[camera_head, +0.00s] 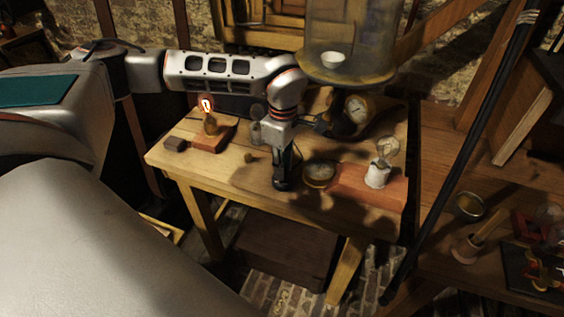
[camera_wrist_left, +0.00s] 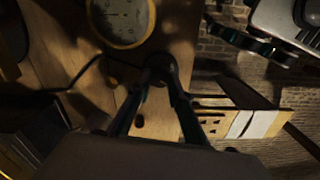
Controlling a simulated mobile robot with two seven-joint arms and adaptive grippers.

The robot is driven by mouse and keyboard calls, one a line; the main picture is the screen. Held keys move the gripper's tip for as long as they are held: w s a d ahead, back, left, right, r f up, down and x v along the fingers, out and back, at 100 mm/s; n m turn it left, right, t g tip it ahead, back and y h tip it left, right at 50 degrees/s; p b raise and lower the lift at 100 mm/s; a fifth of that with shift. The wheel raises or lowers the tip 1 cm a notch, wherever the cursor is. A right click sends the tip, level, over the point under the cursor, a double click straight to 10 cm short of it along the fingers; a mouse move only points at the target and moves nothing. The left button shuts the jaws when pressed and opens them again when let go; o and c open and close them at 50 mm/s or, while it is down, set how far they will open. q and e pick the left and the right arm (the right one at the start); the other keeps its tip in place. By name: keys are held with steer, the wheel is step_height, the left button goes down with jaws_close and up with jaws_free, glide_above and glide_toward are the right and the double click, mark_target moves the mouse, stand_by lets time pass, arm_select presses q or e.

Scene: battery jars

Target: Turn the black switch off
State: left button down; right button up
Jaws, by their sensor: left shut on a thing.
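The black switch (camera_head: 282,184) is a small dark round thing near the front edge of the wooden table, mostly hidden by my left gripper (camera_head: 284,169) in the head view. In the left wrist view the switch (camera_wrist_left: 160,66) sits between the tips of my left gripper (camera_wrist_left: 157,82). That gripper points down and is shut on the switch. Whether the switch is on or off cannot be told. A bulb (camera_head: 207,104) on a wooden block at the table's left glows. My right gripper is not in view.
A round brass dial (camera_head: 319,173) lies just right of my left gripper; it also shows in the left wrist view (camera_wrist_left: 122,20). An unlit bulb (camera_head: 387,150) stands on a white base at the right. A glass jar (camera_head: 350,35) is behind.

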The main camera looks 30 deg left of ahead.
arm_select(q)
steer(key=n+p, duration=0.2)
steer(key=n, duration=0.2)
steer(key=shift+s+n, duration=0.1)
steer(key=shift+n, duration=0.2)
steer(key=n+p, duration=0.1)
steer(key=n, duration=0.2)
steer(key=shift+n, duration=0.4)
steer(key=n, duration=0.3)
steer(key=shift+p, duration=0.3)
steer(key=shift+d+n, duration=0.1)
steer(key=shift+n, duration=1.5)
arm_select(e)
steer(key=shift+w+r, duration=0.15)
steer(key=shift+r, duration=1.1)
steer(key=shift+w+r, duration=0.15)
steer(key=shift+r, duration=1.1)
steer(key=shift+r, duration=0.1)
arm_select(q)
steer(key=c, duration=1.8)
jaws_free()
